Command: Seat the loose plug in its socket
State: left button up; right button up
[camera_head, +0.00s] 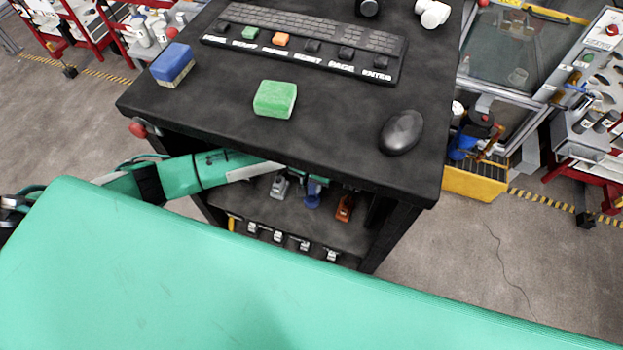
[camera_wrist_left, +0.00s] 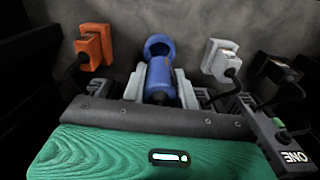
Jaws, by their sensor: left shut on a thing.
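A blue plug (camera_wrist_left: 161,75) with a round ring-shaped top sits between the two grey fingers of my left gripper (camera_wrist_left: 160,86), which is shut on it. The plug's lower end is hidden by the gripper, and I cannot tell whether it touches a socket. In the head view, the blue plug (camera_head: 312,196) shows under the worktop, between an orange plug (camera_head: 344,208) and a grey plug (camera_head: 280,187). The worktop hides most of my left gripper there. The wrist view also shows a black plug at far right (camera_wrist_left: 277,72). My right gripper is not in view.
The black worktop (camera_head: 330,130) overhangs the shelf (camera_head: 300,216) closely. A keyboard, a mouse (camera_head: 401,132), a green block (camera_head: 275,99) and a blue sponge (camera_head: 172,65) lie on top. Several small grey pieces line the shelf's front edge. Cables run beside the plugs.

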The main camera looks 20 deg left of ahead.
aim_at(312, 190)
pick_arm(q)
jog(key=shift+f+b, duration=0.5)
jog(key=shift+f, duration=1.4)
jog(key=shift+r+p, duration=0.1)
jog(key=shift+p, duration=0.2)
jog(key=shift+p, duration=0.35)
jog(key=shift+p, duration=0.3)
